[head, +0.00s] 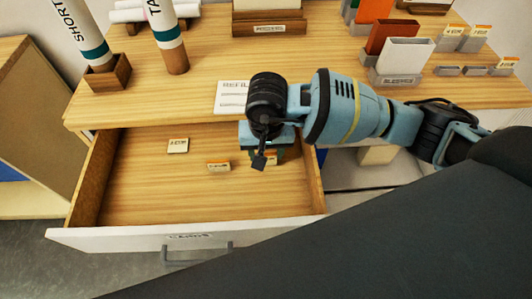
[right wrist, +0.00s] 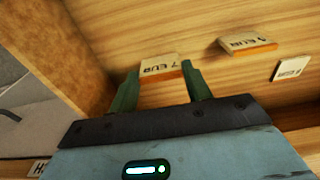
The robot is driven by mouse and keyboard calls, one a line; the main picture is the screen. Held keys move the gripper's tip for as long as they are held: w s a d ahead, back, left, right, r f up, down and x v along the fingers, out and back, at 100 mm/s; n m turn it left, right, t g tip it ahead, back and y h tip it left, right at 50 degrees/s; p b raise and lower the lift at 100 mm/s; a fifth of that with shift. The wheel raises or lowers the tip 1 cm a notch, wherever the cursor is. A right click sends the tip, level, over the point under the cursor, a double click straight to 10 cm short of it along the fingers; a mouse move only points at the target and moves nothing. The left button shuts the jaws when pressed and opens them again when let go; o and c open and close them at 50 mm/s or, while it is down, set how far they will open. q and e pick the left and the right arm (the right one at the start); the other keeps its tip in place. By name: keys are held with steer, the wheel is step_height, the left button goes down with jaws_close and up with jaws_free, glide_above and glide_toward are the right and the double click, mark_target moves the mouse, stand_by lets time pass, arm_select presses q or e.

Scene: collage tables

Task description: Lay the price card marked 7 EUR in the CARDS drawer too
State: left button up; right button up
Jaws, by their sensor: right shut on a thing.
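The CARDS drawer (head: 150,239) is pulled open under the table, its label on the white front. My right gripper (head: 264,156) is inside it, low over the right part of the wooden floor. In the right wrist view its green fingers (right wrist: 160,78) are shut on the price card marked 7 EUR (right wrist: 160,65). I cannot tell whether that card touches the drawer floor. Two other cards lie in the drawer: one nearer the middle (head: 218,166), one further left (head: 178,145). They also show in the right wrist view, one (right wrist: 247,46) and the other (right wrist: 291,70). My left gripper is out of view.
The table top (head: 200,85) is above and behind the drawer. A REFILL sheet (head: 231,97) lies at its front edge. Tubes in wooden holders (head: 107,76) stand at the left. Card holders (head: 402,58) and small price cards (head: 474,38) stand at the right.

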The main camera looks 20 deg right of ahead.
steer(key=shift+f, duration=0.75)
steer(key=shift+f, duration=0.2)
steer(key=o, duration=0.9)
steer(key=shift+r, duration=0.15)
steer(key=r, duration=0.8)
steer(key=s+r, duration=0.1)
steer(key=r, duration=0.3)
steer(key=shift+a, duration=0.15)
